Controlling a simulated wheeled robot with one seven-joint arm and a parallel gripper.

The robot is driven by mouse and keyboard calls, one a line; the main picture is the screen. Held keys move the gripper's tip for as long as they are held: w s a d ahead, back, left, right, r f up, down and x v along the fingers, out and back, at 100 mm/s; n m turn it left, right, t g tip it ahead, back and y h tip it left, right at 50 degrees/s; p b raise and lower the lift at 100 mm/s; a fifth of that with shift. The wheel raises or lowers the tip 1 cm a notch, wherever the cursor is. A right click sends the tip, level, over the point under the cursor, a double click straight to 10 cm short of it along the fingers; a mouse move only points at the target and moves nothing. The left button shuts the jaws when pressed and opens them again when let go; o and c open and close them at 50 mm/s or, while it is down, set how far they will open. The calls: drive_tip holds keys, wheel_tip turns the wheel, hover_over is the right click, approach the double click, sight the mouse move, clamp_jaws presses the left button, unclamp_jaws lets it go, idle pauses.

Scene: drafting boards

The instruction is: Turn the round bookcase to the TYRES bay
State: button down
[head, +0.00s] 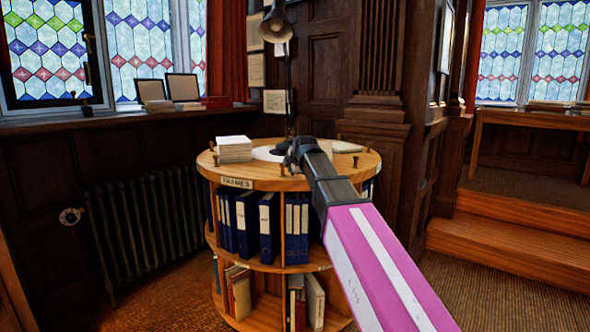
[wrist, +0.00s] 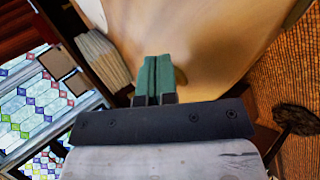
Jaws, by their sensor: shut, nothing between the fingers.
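The round bookcase (head: 330,180) is a two-tier wooden drum with a flat top and small brass pegs round its rim. The bay label facing me reads FRAMES (head: 237,183); I see no TYRES label. Blue binders (head: 268,226) fill the upper tier and loose books (head: 238,290) stand in the lower one. My gripper (head: 285,150) is over the bookcase top, near its middle and far side. In the wrist view its green fingers (wrist: 152,68) are together with the wooden top (wrist: 215,45) beyond them. I cannot tell whether they touch a peg.
A paper stack (head: 235,148) sits on the bookcase top at left, and a dark lamp (head: 277,28) rises behind. A radiator (head: 150,230) stands left, panelling behind, and wooden steps (head: 510,235) at right. Carpet (head: 165,305) is free in front at left.

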sight(280, 176)
drive_tip(key=shift+m+h, duration=0.3)
drive_tip(key=shift+a, duration=2.55)
drive_tip(key=shift+s+d, duration=0.1)
drive_tip(key=shift+d, duration=0.05)
drive_tip(key=shift+d+r, duration=0.5)
drive_tip(key=shift+r, duration=4)
